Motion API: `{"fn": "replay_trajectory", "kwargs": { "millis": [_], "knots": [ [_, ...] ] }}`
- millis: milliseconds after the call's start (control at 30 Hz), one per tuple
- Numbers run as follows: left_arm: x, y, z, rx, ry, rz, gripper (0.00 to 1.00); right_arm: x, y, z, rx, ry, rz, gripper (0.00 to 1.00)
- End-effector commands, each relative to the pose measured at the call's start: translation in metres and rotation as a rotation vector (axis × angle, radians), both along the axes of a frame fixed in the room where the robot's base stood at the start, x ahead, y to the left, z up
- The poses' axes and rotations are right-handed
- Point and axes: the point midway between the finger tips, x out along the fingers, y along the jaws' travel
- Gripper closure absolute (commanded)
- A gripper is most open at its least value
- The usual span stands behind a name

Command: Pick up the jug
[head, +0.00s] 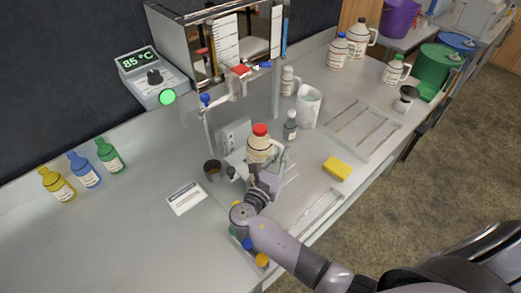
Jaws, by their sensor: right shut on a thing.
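A cream jug (258,151) with a red cap stands upright near the middle of the bench, in front of the evaporator frame. My right gripper (257,169) reaches it from the front and is shut on it, low on its near side. The gripper and wrist hide the lower part of the jug. I cannot tell whether its base touches the surface under it. My left gripper is not in view.
A small dark cup (213,171) and a white card (187,198) lie left of the jug. A grey bottle (290,126), a white pitcher (308,106) and a yellow sponge (337,168) are to the right. The bench's left front is clear.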

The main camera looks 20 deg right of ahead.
Motion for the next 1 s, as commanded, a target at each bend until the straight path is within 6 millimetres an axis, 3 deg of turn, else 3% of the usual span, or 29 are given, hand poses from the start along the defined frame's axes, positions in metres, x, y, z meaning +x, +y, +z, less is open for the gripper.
{"fn": "replay_trajectory", "kwargs": {
  "millis": [400,800,1000],
  "knots": [
    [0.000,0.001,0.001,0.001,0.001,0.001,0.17,0.001,0.000,0.008,0.001,-0.006,0.000,1.00],
    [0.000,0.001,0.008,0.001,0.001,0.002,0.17,0.001,0.000,0.079,0.003,-0.011,0.000,1.00],
    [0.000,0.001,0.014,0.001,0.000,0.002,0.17,0.001,0.000,0.103,0.001,-0.007,0.000,1.00]
  ]
}}
